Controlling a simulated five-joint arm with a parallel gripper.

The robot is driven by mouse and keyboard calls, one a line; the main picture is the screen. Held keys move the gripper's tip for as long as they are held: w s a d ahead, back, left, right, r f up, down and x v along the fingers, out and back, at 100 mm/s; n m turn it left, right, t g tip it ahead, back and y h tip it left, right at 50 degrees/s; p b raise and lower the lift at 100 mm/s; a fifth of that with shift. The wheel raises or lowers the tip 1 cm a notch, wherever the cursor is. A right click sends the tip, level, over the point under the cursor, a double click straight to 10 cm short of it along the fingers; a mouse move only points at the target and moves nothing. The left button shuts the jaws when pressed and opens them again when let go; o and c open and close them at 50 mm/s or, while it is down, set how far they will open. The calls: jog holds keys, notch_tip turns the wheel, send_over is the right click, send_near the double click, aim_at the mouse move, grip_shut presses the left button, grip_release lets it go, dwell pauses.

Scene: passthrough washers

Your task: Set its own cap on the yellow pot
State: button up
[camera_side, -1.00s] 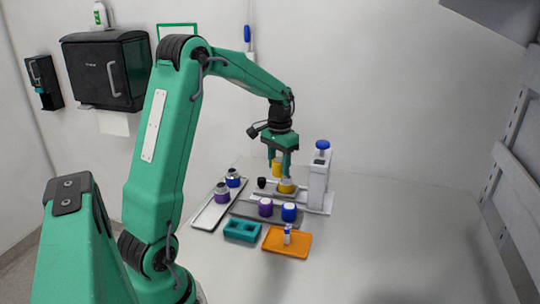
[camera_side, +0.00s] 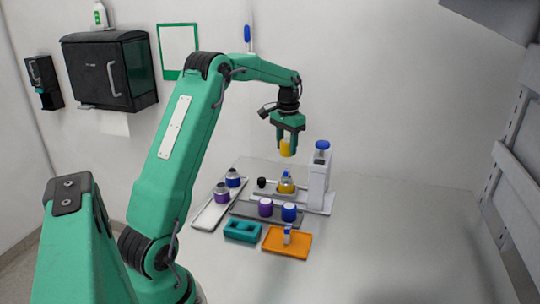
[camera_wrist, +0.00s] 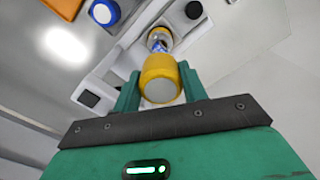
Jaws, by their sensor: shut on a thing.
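My gripper (camera_side: 288,145) is shut on the yellow cap (camera_side: 286,150), which hangs in the air between the fingers. In the wrist view the yellow cap (camera_wrist: 160,77) sits between the green fingers. The yellow pot (camera_side: 286,187) stands upright on the light plate at the foot of the white stand. Its pale bluish neck shows, with no cap on it. The cap is clearly apart from the pot, above it. In the wrist view the pot (camera_wrist: 158,38) is partly hidden behind the cap.
The white stand (camera_side: 318,185) with a blue knob rises close at the right. A light tray (camera_side: 207,216) holds a purple and a blue pot. Purple and blue pieces stand on a grey tray (camera_side: 240,209). A teal block (camera_side: 242,230) and orange tray (camera_side: 273,240) lie in front. The right table is clear.

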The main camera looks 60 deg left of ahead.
jog(key=shift+f, duration=0.2)
send_over(286, 170)
jog(key=shift+d+f, duration=0.1)
jog(key=shift+f, duration=2.15)
jog(key=shift+f, duration=2)
dwell(0.6)
dwell(0.5)
jog(key=o, duration=1.4)
jog(key=shift+o, duration=0.2)
jog(key=shift+r, duration=4)
